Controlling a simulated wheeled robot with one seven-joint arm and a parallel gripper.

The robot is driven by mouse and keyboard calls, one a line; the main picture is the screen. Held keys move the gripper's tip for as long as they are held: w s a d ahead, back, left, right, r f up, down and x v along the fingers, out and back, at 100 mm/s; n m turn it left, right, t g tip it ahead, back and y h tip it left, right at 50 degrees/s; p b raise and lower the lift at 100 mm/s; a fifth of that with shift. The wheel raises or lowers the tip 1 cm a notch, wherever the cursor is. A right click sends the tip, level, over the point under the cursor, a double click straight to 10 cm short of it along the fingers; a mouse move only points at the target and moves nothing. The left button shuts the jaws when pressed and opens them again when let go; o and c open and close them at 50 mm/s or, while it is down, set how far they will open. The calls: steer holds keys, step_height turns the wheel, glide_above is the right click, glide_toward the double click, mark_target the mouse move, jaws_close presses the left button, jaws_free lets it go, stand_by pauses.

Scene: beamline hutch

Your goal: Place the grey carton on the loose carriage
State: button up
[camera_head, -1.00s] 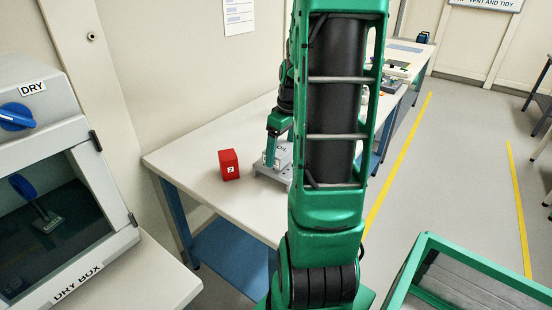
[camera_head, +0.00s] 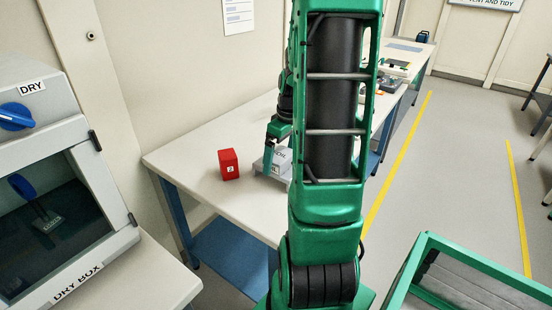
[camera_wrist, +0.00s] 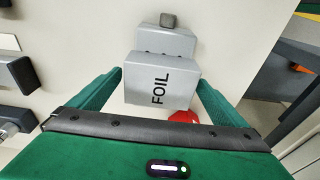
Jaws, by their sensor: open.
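The grey carton (camera_wrist: 160,88), marked FOIL, sits upright on the loose carriage (camera_wrist: 168,42), a grey plate with a dark knob at one end. In the head view the carton (camera_head: 283,156) and the carriage (camera_head: 261,170) stand on the bench, partly hidden by my arm. My gripper (camera_wrist: 160,80) is open, with one green finger on each side of the carton in the wrist view and gaps beside it. In the head view one finger (camera_head: 279,130) shows just above the carton. The carton's underside is hidden.
A red block (camera_head: 229,164) stands on the bench (camera_head: 200,150) left of the carriage; it also shows in the wrist view (camera_wrist: 183,117). A dry box (camera_head: 70,190) is at the left. Other equipment (camera_head: 396,68) lies farther along the bench.

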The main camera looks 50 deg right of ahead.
mark_target(285, 157)
step_height(285, 157, up, 12)
steer(key=s, duration=0.2)
steer(key=s+a+f+m+g, duration=0.1)
steer(key=s+a+f+m, duration=0.1)
steer(key=s+a, duration=0.4)
steer(key=s+a+f+m+g, duration=0.1)
steer(key=s+a+m, duration=0.4)
steer(key=a, duration=0.7)
steer(key=shift+s+f, duration=0.5)
steer(key=shift+s, duration=0.75)
steer(key=shift+w+d, duration=0.1)
steer(key=shift+w, duration=0.05)
